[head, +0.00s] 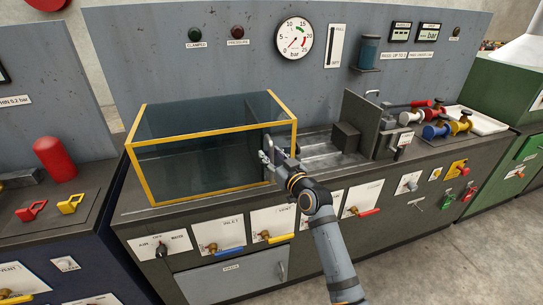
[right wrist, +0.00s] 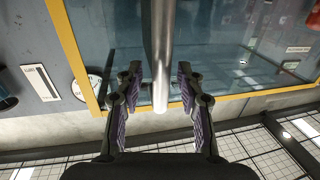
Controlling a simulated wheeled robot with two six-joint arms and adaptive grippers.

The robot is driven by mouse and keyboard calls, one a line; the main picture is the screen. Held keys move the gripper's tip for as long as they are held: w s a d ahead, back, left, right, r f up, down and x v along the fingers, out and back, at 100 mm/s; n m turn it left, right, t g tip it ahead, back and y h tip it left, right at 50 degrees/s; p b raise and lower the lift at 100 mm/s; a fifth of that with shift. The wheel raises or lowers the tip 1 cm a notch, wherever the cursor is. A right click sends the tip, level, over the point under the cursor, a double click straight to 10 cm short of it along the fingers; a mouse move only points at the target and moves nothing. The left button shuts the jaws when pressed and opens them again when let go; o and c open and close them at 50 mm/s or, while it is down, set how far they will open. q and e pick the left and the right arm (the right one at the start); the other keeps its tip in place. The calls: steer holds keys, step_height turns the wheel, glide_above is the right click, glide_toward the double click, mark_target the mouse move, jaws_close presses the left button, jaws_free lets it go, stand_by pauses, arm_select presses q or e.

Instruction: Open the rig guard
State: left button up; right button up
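The rig guard (head: 190,133) is a clear box with a yellow frame on the left of the grey rig bench in the head view. Its panel and yellow frame (right wrist: 180,97) also show in the right wrist view. A silver bar handle (right wrist: 160,60) stands out from the guard. My right gripper (head: 266,153) is at the guard's right end. In the right wrist view its two fingers (right wrist: 158,100) are apart, one on each side of the bar, with a visible gap on both sides. My left gripper is not in view.
A metal block and plate (head: 346,136) stand right of the guard. Coloured valves (head: 440,130) sit on the right of the bench. A pressure gauge (head: 294,38) is on the back panel. Lever valves (head: 276,237) line the front. A red cylinder (head: 55,158) stands at left.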

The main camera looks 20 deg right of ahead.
steer(key=shift+r, duration=0.1)
steer(key=v, duration=1.2)
